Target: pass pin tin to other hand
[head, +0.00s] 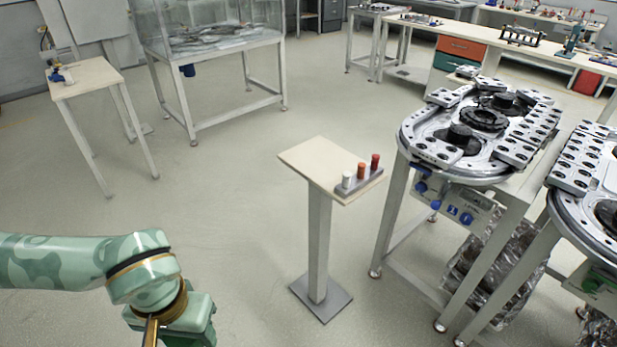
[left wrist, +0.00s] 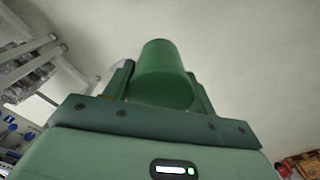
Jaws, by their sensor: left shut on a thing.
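The pin tin (left wrist: 161,72) is a plain green cylinder, seen in the left wrist view. It stands out between the two fingers of my left gripper (left wrist: 160,90), which are shut on it, one on each side. In the head view my left arm comes in at the lower left and the gripper's body (head: 178,322) shows at the bottom edge. Its fingertips and the tin cannot be made out there. My right gripper is in neither view.
A small pedestal table (head: 318,158) with a rack of several pegs (head: 360,180) stands ahead. A ring-track machine (head: 470,125) is at the right. A glass tank (head: 210,35) and a small side table (head: 85,77) stand at the back left. Open floor lies between.

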